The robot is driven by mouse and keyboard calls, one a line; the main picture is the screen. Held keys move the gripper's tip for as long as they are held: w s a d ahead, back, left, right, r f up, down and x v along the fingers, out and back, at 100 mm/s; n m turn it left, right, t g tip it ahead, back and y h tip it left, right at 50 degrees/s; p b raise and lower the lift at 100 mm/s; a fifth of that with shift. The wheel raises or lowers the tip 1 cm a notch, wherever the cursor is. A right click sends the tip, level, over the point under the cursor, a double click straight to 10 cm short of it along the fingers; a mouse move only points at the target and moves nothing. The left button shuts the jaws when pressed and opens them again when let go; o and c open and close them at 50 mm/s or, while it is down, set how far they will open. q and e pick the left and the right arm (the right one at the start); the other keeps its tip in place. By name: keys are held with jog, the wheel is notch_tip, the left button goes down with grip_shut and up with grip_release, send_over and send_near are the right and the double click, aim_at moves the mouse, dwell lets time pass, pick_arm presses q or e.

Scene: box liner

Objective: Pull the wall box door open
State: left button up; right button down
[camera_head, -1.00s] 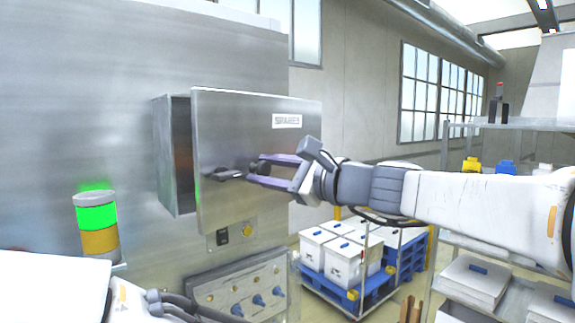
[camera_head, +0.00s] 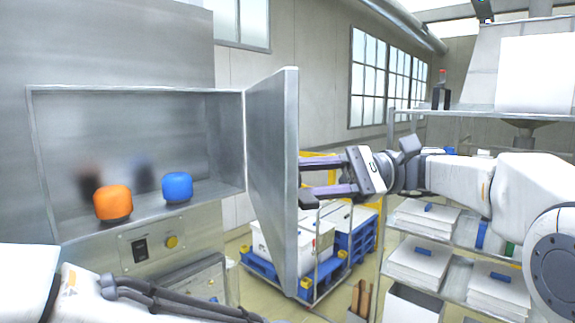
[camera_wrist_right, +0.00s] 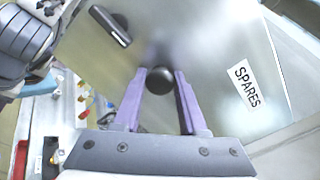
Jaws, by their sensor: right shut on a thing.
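The wall box (camera_head: 140,90) is an open-fronted steel cabinet in the head view. Its door (camera_head: 272,185) stands swung out toward the right, seen nearly edge-on, with the inside of the box exposed. My right gripper (camera_head: 302,180) is at the door's outer face. In the right wrist view, its purple fingers are shut on a round black knob (camera_wrist_right: 159,81) of the door. A black handle (camera_wrist_right: 111,26) and a "SPARES" label (camera_wrist_right: 247,87) also show on the door there. In the head view the door hides the knob. My left arm shows at the bottom left, but its gripper is out of view.
An orange block (camera_head: 113,202) and a blue block (camera_head: 177,187) sit inside the box. Behind the door stands a cart with white boxes on blue pallets (camera_head: 312,282). A shelf rack (camera_head: 440,228) with stacked white items stands at the right, near my right arm.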

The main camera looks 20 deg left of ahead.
pick_arm(q)
jog(key=shift+w+r, duration=0.35)
jog(key=shift+r, duration=0.2)
pick_arm(e)
jog(key=shift+w+d+n+g, duration=0.3)
jog(key=shift+w+d, duration=0.25)
jog(key=shift+c, duration=2.3)
grip_release()
pick_arm(q)
jog(key=shift+d, duration=0.1)
jog(key=shift+p, duration=0.3)
